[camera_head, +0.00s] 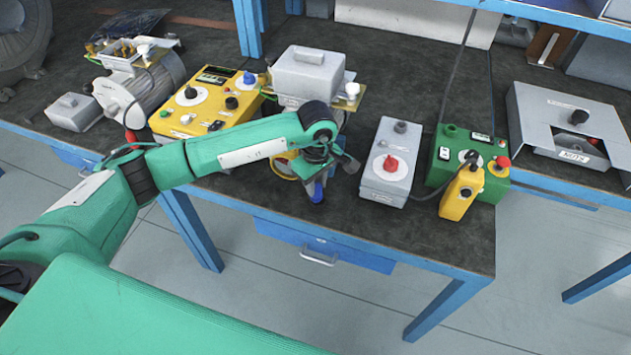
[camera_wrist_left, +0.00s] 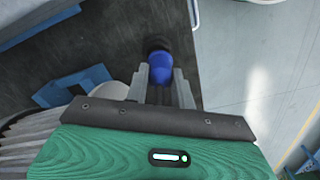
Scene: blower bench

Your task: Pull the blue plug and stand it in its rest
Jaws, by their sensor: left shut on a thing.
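The blue plug (camera_head: 317,192) is in the jaws of my left gripper (camera_head: 316,178), over the front part of the dark bench top. In the left wrist view the blue plug (camera_wrist_left: 160,68) sits between the two grey fingers of the left gripper (camera_wrist_left: 159,88), its dark end pointing away from the palm. The gripper is shut on it. The arm and wrist hide part of the bench around the plug. I cannot make out the plug's rest for certain. My right gripper is not in view.
A grey box with a red knob (camera_head: 390,165) and a green box (camera_head: 445,157) with a yellow pendant (camera_head: 461,192) stand right of the gripper. A yellow control box (camera_head: 205,108) is behind my arm. The bench's front edge is close by.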

